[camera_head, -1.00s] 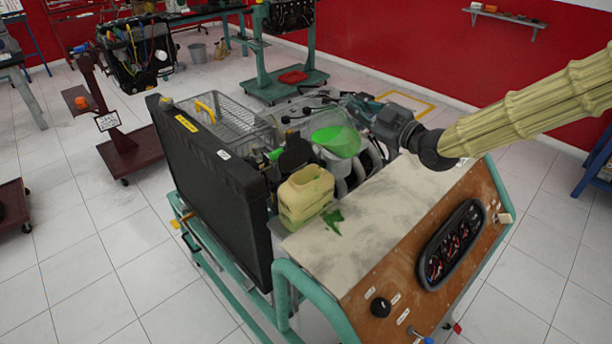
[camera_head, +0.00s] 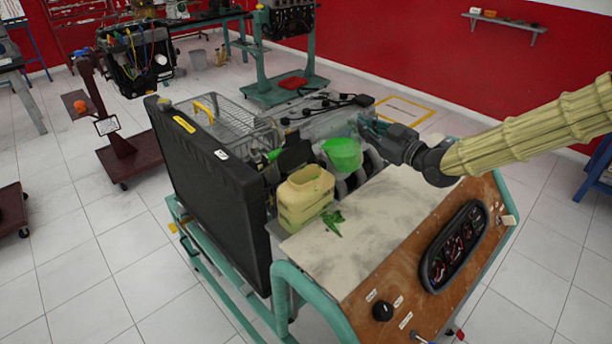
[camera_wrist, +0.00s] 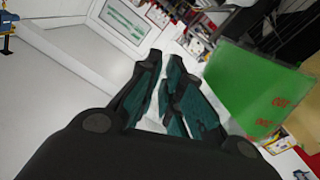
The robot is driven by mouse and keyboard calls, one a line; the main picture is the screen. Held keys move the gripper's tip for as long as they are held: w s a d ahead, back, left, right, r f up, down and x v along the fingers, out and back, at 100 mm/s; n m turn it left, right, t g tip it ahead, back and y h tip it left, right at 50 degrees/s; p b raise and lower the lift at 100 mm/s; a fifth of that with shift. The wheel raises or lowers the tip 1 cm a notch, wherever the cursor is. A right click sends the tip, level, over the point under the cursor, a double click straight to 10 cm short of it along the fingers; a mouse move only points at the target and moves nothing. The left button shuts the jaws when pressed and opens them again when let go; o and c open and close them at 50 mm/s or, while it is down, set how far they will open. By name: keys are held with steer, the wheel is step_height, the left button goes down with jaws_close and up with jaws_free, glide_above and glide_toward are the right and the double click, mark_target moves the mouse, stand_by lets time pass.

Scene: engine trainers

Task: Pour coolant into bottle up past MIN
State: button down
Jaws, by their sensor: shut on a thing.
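In the wrist view the green beaker (camera_wrist: 255,95) fills the right side, with red markings. My gripper (camera_head: 370,130) reaches in from the right and is shut on the beaker. Its teal fingers (camera_wrist: 166,62) lie close together in the wrist view; the grip contact itself is not clear.
A black radiator (camera_head: 212,180) stands left of the bottle. Engine parts and hoses crowd behind the bottle. Open floor lies left.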

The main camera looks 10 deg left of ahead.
steer(key=shift+w+d+f+m, duration=0.4)
steer(key=shift+f+m, duration=0.3)
steer(key=shift+m, duration=0.1)
steer(key=shift+w+d+f+m, duration=0.25)
steer(key=shift+w+f+m, duration=0.15)
steer(key=shift+f+m, duration=0.4)
steer(key=shift+w+d+f+m, duration=0.4)
steer(key=shift+f+m, duration=0.25)
steer(key=shift+m, duration=0.15)
